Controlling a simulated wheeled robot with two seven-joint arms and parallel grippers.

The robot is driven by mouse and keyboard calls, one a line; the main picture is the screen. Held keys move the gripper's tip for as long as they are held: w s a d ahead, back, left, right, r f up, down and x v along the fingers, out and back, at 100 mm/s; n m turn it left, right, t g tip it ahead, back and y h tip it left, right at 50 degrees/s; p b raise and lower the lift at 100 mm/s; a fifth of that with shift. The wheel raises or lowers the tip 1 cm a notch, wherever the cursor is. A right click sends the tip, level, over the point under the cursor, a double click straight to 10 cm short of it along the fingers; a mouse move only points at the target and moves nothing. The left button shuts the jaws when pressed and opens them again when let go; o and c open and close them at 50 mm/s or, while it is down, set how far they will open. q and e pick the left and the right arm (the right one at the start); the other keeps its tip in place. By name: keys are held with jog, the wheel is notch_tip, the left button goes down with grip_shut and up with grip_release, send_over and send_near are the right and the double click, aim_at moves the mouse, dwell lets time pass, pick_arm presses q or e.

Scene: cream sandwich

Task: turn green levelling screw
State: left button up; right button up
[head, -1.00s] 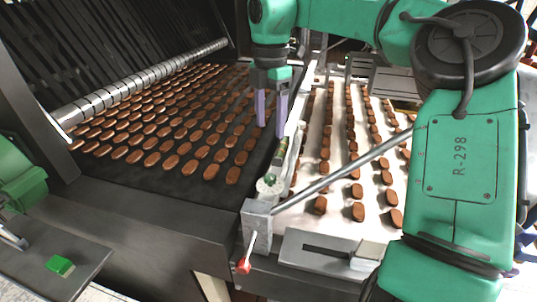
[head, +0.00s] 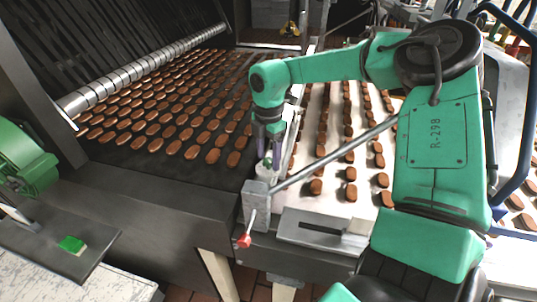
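The green levelling screw (head: 266,163) is small and sits in a pale round mount on the corner of the metal frame between the dark belt and the white belt. My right gripper (head: 269,160) points down over it from my green arm. Its two purple fingers stand apart, one on either side of the screw, with the tips at about its height. The fingers partly hide the screw, and I cannot tell whether they touch it. My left gripper is not in view.
A dark belt (head: 121,154) with rows of brown biscuits lies left, and a white belt (head: 330,202) with more biscuits lies right. A slanting metal rod (head: 335,158) crosses beside my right gripper. A red-tipped lever (head: 244,241) hangs in front. A green button (head: 72,244) sits lower left.

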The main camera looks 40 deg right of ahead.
grip_shut()
jog(key=shift+f+n+b, duration=0.15)
jog(key=shift+n+b, duration=0.75)
jog(key=shift+b, duration=0.15)
jog(key=shift+d+n+b, duration=0.1)
jog(key=shift+n+b, duration=0.8)
jog(key=shift+n, duration=0.3)
jog(key=n+b, duration=0.1)
jog(key=n, duration=0.2)
jog(key=shift+n, duration=0.3)
jog(key=shift+n+b, duration=0.4)
jog(key=shift+n, duration=1.1)
jog(key=shift+o, duration=1.5)
grip_release()
